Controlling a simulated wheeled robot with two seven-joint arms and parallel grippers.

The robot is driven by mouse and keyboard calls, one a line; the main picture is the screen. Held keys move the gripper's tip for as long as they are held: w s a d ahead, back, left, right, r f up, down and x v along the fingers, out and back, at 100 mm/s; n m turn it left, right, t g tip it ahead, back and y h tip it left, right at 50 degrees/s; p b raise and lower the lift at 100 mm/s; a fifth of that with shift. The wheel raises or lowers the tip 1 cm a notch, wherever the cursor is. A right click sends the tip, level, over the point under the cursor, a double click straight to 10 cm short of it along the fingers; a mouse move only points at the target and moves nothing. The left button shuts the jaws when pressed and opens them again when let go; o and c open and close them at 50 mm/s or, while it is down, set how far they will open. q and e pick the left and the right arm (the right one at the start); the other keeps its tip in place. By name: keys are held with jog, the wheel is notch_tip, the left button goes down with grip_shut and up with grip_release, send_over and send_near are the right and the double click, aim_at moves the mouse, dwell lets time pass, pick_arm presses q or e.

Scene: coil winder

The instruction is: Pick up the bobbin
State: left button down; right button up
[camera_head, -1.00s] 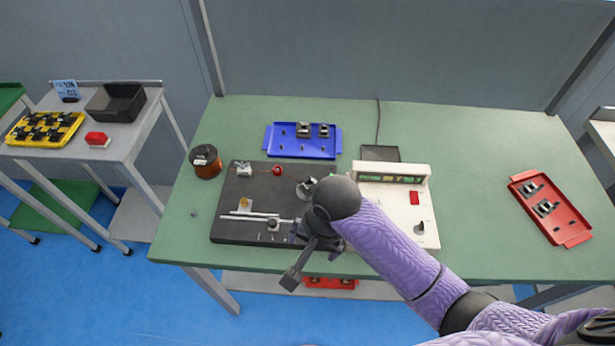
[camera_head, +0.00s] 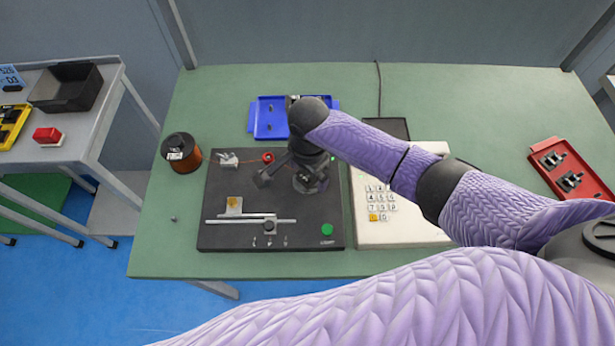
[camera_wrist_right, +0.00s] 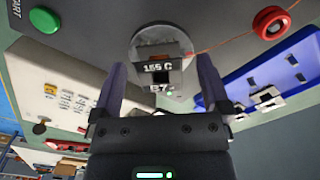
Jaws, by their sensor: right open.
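A dark bobbin (camera_wrist_right: 160,75) with a white "155 C" label sits on a round metal disc (camera_wrist_right: 150,42) of the coil winder in the right wrist view. My right gripper (camera_wrist_right: 162,92) is open, with one finger on each side of the bobbin; I cannot tell whether they touch it. In the head view my right gripper (camera_head: 292,174) is over the right part of the black winder base (camera_head: 225,190), and the bobbin is largely hidden there. My left gripper is not in view.
A blue tray (camera_head: 262,125) lies behind the winder, partly covered by my arm. A copper wire spool (camera_head: 182,155) stands at left, a white keypad unit (camera_head: 400,230) at right. A red tray (camera_head: 560,150) with bobbins lies far right. The table's right front is covered by my arm.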

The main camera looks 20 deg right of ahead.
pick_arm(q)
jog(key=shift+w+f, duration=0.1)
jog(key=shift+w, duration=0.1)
pick_arm(e)
jog(key=shift+f, duration=0.2)
